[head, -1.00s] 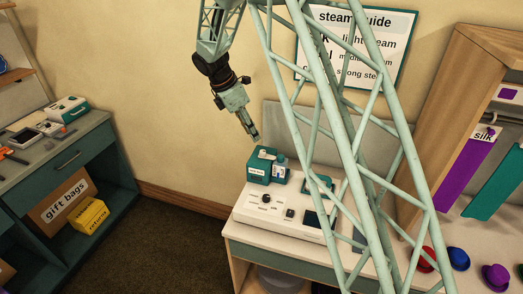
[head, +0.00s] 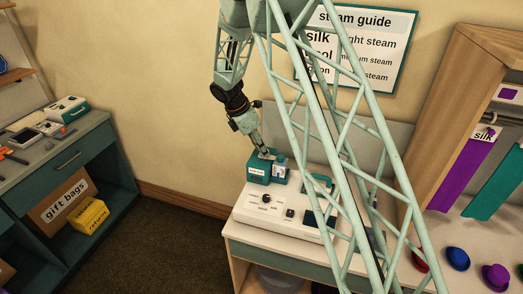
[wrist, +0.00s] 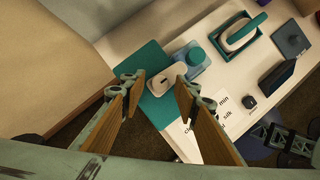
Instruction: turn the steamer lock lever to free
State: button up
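The steamer is a white console (head: 245,214) with a teal box (head: 258,172) at its back left. In the wrist view the box's teal top (wrist: 150,58) bears a small pale rounded piece (wrist: 166,80) with a dark mark, possibly the lock lever; its setting is not readable. My gripper (head: 268,154) is just above the box in the head view. In the wrist view my gripper (wrist: 161,82) is open, its brown-padded fingers on either side of the pale piece, with nothing held. I cannot tell whether they touch it.
A translucent blue tank (wrist: 194,58) stands close beside the teal box. A dark knob (head: 266,198) and a small dark control (head: 290,213) sit on the console. A teal-rimmed handpiece (wrist: 240,32) rests nearby. A wall panel stands behind.

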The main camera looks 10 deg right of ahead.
jog(key=shift+f, duration=0.2)
jog(key=shift+c, duration=0.5)
jog(key=c, duration=0.7)
jog(key=shift+c, duration=0.2)
